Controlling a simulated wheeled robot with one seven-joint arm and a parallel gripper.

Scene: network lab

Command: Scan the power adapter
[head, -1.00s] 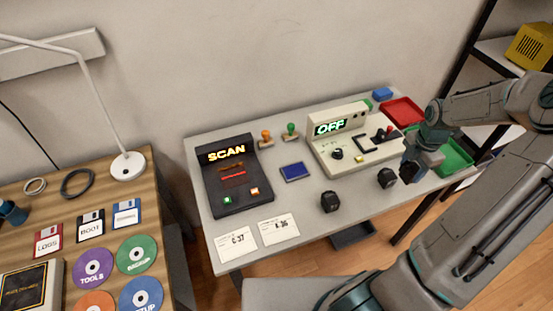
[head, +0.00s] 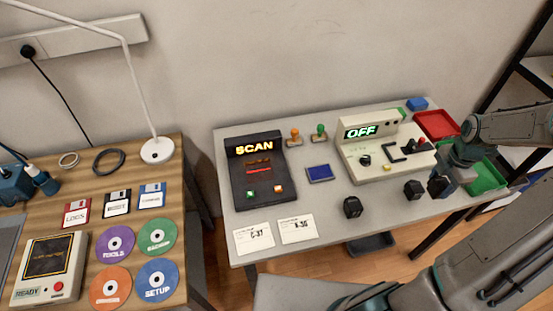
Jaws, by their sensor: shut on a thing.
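My gripper (head: 447,179) is at the right end of the grey table, shut on a dark power adapter (head: 437,187). The fingers partly hide the adapter. Two similar black adapters are on the table: one (head: 413,190) just left of my gripper, another (head: 352,207) nearer the table's front middle. The black scanner (head: 237,192) stands at the table's left, with a lit SCAN sign, a red line in its slot, and a green and an orange button. It is well apart from my gripper.
A beige tester (head: 362,172) reading OFF stands behind the adapters. A red tray (head: 436,124) and a green tray (head: 487,178) are at the right. Two label cards (head: 297,228), a blue pad (head: 320,173) and two stamps are on the table. A wooden desk (head: 190,230) stands left.

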